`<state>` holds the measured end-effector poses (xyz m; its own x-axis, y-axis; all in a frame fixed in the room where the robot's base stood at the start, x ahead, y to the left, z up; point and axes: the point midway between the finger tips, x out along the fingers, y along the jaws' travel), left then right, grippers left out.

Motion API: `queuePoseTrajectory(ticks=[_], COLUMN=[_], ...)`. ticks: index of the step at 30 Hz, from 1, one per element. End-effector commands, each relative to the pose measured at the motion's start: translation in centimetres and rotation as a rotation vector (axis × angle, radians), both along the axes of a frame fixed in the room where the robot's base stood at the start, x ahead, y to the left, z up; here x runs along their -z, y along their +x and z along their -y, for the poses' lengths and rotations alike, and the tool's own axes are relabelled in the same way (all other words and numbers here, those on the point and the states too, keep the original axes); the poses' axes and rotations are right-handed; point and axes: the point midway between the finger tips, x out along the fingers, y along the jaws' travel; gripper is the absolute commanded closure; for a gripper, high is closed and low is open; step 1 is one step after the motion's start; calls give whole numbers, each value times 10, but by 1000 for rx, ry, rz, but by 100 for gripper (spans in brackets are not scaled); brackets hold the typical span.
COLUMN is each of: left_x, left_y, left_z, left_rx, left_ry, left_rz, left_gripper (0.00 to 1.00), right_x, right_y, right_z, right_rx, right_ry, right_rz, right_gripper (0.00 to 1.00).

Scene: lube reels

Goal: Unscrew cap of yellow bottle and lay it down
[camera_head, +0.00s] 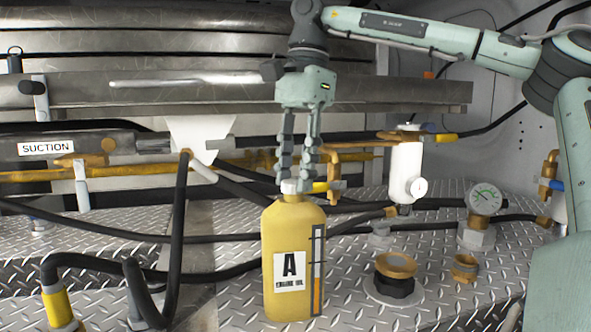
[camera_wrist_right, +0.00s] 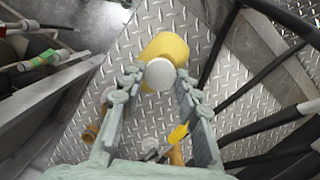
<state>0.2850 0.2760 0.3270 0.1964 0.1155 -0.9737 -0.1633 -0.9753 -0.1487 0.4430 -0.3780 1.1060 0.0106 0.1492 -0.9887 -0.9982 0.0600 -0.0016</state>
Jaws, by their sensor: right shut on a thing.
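The yellow bottle (camera_head: 292,240) stands upright on the diamond-plate deck, with a white label marked "A" on its front. Its white cap (camera_head: 289,187) sits at the top of the bottle neck. The cap (camera_wrist_right: 160,74) and the yellow bottle (camera_wrist_right: 165,47) also show in the right wrist view. My right gripper (camera_head: 294,184) points straight down over the bottle, its fingertips shut on the cap. In the right wrist view the fingers (camera_wrist_right: 159,80) lie on both sides of the cap. My left gripper is not in view.
A brass-topped black fitting (camera_head: 396,266) and a small brass fitting (camera_head: 465,267) stand right of the bottle. A pressure gauge (camera_head: 486,199) is farther right. Black hoses (camera_head: 180,240) cross the deck behind and left. Bare deck (camera_head: 225,285) lies left of the bottle.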

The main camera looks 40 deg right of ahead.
Motion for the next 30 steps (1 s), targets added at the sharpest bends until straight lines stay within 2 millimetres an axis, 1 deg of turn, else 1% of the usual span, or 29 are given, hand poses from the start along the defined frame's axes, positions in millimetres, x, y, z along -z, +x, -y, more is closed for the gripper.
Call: queuePoseTrajectory(ticks=[3,6,9,18,20,24,27,30], left_x=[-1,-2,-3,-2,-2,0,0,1], left_y=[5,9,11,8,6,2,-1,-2], left_z=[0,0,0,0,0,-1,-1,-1], left_rx=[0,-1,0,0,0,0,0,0], left_ry=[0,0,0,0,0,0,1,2], left_rz=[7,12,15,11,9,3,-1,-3], left_gripper=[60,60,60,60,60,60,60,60], right_x=[1,1,1,2,2,3,3,3], right_y=[1,1,1,1,2,2,2,2], right_z=[0,0,0,0,0,-1,-1,-1], right_rx=[-180,-299,-353,-379,-435,-650,-762,-807], right_ry=[0,0,0,0,0,0,1,1], right_rz=[-4,-4,-3,-4,-5,-7,-5,-5], right_gripper=[94,94,94,94,94,94,94,94])
